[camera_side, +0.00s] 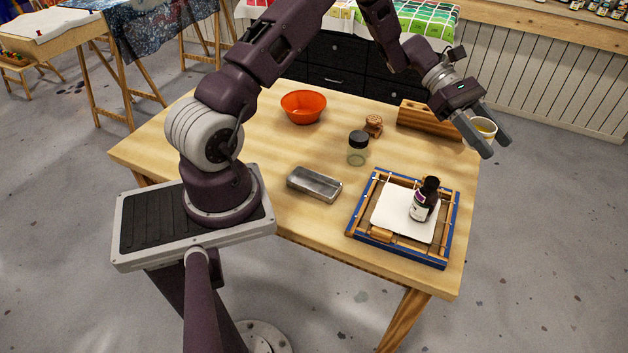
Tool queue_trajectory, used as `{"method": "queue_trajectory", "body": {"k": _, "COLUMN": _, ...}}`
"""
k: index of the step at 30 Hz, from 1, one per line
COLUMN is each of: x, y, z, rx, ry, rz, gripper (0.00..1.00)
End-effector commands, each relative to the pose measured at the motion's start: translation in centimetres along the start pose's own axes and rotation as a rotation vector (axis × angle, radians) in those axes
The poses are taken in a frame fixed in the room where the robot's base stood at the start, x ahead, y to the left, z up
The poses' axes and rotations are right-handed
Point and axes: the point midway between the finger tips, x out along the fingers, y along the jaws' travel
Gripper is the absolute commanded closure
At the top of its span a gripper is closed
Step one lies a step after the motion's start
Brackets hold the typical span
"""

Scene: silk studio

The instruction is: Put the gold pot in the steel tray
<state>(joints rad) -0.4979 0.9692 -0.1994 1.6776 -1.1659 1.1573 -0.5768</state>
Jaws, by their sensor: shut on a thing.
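The gold pot (491,126), a small pale cup with yellow-gold contents, is between the fingers of my gripper (487,143) at the right. My gripper is shut on it, and the fingers hide part of its side. The pot looks upright, over the table's far right corner; its height above the table is hard to tell. The steel tray (314,184) is a small, empty-looking rectangular metal dish on the table's near middle, well to the left of my gripper and nearer the camera.
A wooden block (428,121) lies just left of my gripper. A lidded glass jar (358,150), a small carved wooden piece (373,125) and an orange bowl (303,106) stand farther left. A blue-edged frame (448,235) holds white cloth and a dark bottle (424,199). Table around the tray is clear.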

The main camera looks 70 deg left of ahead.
Motion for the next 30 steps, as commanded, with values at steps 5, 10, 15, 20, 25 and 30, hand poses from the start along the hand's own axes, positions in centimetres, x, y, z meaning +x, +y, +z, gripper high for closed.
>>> {"method": "queue_trajectory", "body": {"k": 5, "x": 2.9, "y": -9.0, "z": -1.7, "rx": 0.173, "ry": 0.001, "rz": -0.428, "gripper": 0.93}}
{"method": "queue_trajectory", "body": {"k": 10, "x": 2.1, "y": -17.7, "z": -4.1, "rx": 0.358, "ry": 0.001, "rz": -0.875, "gripper": 0.93}}
{"method": "queue_trajectory", "body": {"k": 15, "x": -2.1, "y": -24.8, "z": -6.7, "rx": 0.545, "ry": 0.0, "rz": -1.33, "gripper": 0.93}}
{"method": "queue_trajectory", "body": {"k": 20, "x": -8.3, "y": -28.9, "z": -8.6, "rx": 0.721, "ry": -0.001, "rz": -1.753, "gripper": 0.93}}
{"method": "queue_trajectory", "body": {"k": 25, "x": -15.4, "y": -29.8, "z": -9.5, "rx": 0.888, "ry": -0.002, "rz": -2.148, "gripper": 0.93}}
{"method": "queue_trajectory", "body": {"k": 30, "x": -21.1, "y": -28.4, "z": -9.2, "rx": 1.02, "ry": 0.0, "rz": -2.463, "gripper": 0.93}}
